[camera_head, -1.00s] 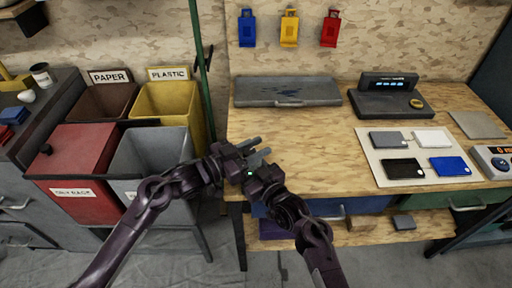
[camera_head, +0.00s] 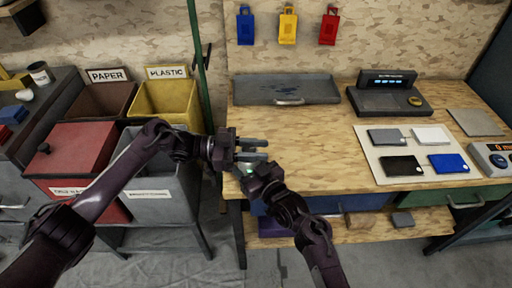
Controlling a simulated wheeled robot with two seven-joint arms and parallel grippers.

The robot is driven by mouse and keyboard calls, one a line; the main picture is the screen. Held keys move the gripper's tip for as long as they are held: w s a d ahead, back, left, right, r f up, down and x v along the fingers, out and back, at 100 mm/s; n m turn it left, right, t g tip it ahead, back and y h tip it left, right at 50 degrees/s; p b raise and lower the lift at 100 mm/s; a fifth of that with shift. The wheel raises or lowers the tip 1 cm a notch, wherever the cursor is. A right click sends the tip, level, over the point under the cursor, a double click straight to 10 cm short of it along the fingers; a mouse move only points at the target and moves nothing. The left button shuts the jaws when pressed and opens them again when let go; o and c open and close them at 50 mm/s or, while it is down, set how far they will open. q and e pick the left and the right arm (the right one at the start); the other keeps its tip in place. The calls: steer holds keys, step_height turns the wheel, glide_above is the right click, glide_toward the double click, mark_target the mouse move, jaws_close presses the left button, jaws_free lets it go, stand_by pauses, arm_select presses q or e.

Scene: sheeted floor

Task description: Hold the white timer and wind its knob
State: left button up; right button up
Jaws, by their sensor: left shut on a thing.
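My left gripper (camera_head: 256,150) reaches in from the left over the front left part of the workbench, its two grey fingers pointing right. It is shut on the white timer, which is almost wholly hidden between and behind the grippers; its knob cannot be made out. My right gripper (camera_head: 252,172) comes up from below, just under and against the left one in the picture. A small green light shows there. Its fingertips overlap the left gripper, so I cannot tell whether they are open or touch anything.
The wooden workbench (camera_head: 310,130) bears a grey tray (camera_head: 286,90), a dark device with a display (camera_head: 386,98), a board with several flat cards (camera_head: 375,162) and a device with an orange display (camera_head: 492,158). Sorting bins (camera_head: 165,185) stand at the left. The bench's middle is clear.

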arm_select(q)
steer(key=shift+s+d+m+g+y, duration=0.15)
steer(key=shift+s+d+m+g, duration=0.1)
steer(key=shift+m+g, duration=0.45)
steer(key=shift+s+d+m+g+y, duration=0.15)
steer(key=shift+m+g, duration=0.25)
steer(key=shift+g, duration=0.6)
arm_select(e)
steer(key=shift+s+a, duration=0.1)
steer(key=shift+a, duration=0.1)
arm_select(q)
steer(key=shift+w+a+m+g+y, duration=0.1)
steer(key=shift+a+m+g+y, duration=0.2)
steer(key=shift+m+g+y, duration=0.6)
steer(key=shift+a+m+g+y, duration=0.35)
steer(key=shift+m+g, duration=0.65)
steer(key=shift+g, duration=0.8)
steer(key=shift+d+y, duration=0.1)
steer(key=shift+y, duration=0.15)
steer(key=shift+m+g+y, duration=0.4)
steer(key=shift+m+g, duration=0.2)
steer(key=shift+g, duration=0.1)
steer(key=o, duration=1)
steer(key=shift+s, duration=0.25)
arm_select(e)
steer(key=shift+d, duration=0.15)
arm_select(q)
steer(key=shift+r, duration=0.15)
step_height(320, 180, up, 10)
steer(key=shift+f, duration=0.1)
